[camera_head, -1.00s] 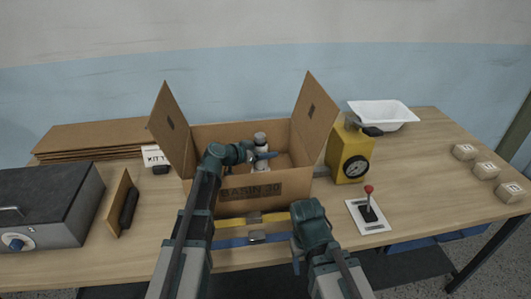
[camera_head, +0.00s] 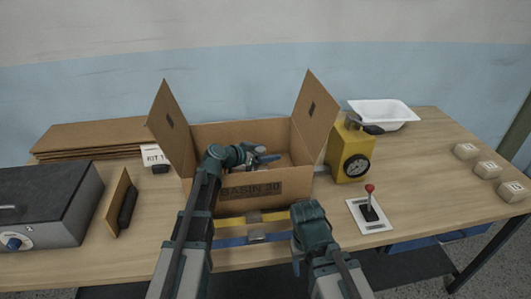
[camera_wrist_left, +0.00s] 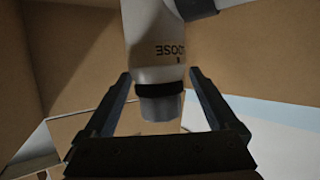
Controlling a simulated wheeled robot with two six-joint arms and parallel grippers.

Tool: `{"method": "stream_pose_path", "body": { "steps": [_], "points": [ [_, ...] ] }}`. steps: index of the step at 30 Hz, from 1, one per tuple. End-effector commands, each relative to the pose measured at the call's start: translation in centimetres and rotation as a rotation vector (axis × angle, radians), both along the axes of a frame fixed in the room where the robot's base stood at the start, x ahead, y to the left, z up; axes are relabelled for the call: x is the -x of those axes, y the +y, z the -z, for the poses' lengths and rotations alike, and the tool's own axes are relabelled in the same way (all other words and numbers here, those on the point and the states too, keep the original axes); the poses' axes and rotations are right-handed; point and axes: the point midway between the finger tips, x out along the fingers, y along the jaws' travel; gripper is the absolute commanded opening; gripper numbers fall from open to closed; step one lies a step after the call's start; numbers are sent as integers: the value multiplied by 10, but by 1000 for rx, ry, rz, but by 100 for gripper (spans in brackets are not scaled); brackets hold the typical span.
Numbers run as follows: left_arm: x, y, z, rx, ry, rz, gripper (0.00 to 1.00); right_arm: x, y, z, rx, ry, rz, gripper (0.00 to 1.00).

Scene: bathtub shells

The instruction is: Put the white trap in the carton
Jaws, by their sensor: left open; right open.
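The carton (camera_head: 237,192), marked BASIN 30, stands on the table with its side flaps up. My left gripper (camera_head: 268,158) reaches into its opening. In the left wrist view the white trap (camera_wrist_left: 155,55) shows a white body with upside-down lettering, a dark ring and a grey end. It lies between and beyond the open fingers of the left gripper (camera_wrist_left: 160,78), with gaps at both sides. Carton walls surround it. In the head view the arm and gripper mostly hide the trap. My right gripper (camera_head: 297,262) is low at the table's front edge, away from the carton, its fingers barely visible.
A yellow device with a dial (camera_head: 350,155) stands close right of the carton, with a red-knobbed lever (camera_head: 369,205) in front. A white basin (camera_head: 383,113) is behind. A dark-topped box (camera_head: 45,205) and upright brown board (camera_head: 117,203) stand left. Three small blocks are far right.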

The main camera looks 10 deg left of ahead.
Motion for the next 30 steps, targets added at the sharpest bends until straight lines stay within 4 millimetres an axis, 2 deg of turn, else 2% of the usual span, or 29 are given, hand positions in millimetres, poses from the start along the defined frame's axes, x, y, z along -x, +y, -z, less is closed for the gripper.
{"method": "stream_pose_path", "body": {
  "steps": [7,15,19,30],
  "points": [
    [0,0,-17,0,0,0,93,0,0,-17,0,0,0,59],
    [37,30,-34,0,0,-3,93,0,0,-34,0,0,0,59],
    [50,41,-40,0,0,-1,93,0,0,-40,0,0,0,59],
    [53,45,-40,0,0,0,93,0,0,-40,0,0,0,59]
  ]
}}
